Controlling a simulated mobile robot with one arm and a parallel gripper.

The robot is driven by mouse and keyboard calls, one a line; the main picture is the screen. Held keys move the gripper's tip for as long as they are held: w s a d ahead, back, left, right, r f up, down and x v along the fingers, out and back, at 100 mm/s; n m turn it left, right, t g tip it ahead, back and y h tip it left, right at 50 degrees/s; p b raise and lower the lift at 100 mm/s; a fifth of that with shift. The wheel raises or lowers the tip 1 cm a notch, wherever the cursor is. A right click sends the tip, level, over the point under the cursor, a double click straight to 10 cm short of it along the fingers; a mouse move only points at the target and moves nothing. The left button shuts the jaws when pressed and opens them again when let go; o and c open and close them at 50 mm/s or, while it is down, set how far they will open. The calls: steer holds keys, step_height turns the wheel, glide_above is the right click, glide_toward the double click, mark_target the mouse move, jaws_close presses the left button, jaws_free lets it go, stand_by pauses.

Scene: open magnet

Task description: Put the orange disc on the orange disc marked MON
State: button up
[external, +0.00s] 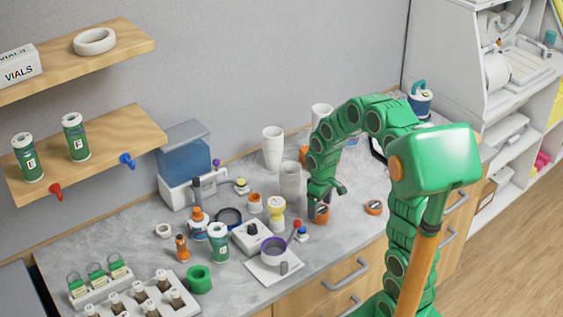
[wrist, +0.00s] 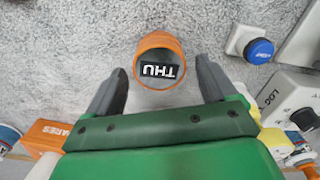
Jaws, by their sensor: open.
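In the external view, this orange disc (external: 321,215) is partly hidden under my gripper (external: 322,206). A second orange disc (external: 373,207) with a dark label lies to the right, near the bench's front edge. Its lettering is too small to read, and it is not in the wrist view.
A blue button (wrist: 259,50) and a box marked LOG (wrist: 291,97) stand right in the wrist view. An orange box (wrist: 57,134) is at lower left. White cups (external: 273,147) stand behind my gripper. A purple-rimmed bowl (external: 274,249) and other bench items crowd the left.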

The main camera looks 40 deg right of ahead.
mark_target(319, 208)
step_height(319, 208, up, 11)
steer(key=s+a+r+m+g, duration=0.1)
steer(key=s+a, duration=0.1)
steer(key=s, duration=1.2)
steer(key=s+a+m, duration=0.2)
steer(key=s+a, duration=0.1)
steer(key=s, duration=1.1)
steer(key=shift+a+r+m+g, duration=0.15)
steer(key=shift+r+m+g, duration=0.15)
steer(key=shift+r+g, duration=0.1)
